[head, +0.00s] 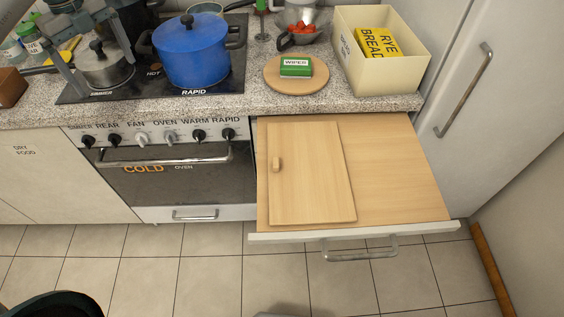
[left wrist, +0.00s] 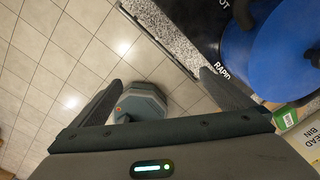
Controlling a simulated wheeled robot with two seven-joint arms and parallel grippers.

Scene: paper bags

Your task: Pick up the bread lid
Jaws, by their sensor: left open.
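The bread lid, a flat light wooden panel (head: 318,190) with a small wooden knob (head: 276,164) near its left edge, lies flat on the wooden surface of the pulled-out drawer (head: 400,175). The open cream bread bin (head: 385,82) stands on the counter above, with a yellow rye bread pack (head: 377,44) in it; its lettered side (left wrist: 308,146) shows in the left wrist view. My left gripper (head: 105,76) is open and empty over the stove, far up and left of the lid. Its spread fingers (left wrist: 160,80) also show in the left wrist view.
A blue pot (head: 191,52) and a steel pot (head: 104,66) stand on the hob. A round board (head: 296,84) carries a green wiper box (head: 295,66). A colander of red food (head: 302,33) is behind. The drawer front (head: 350,233) juts over the tiled floor.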

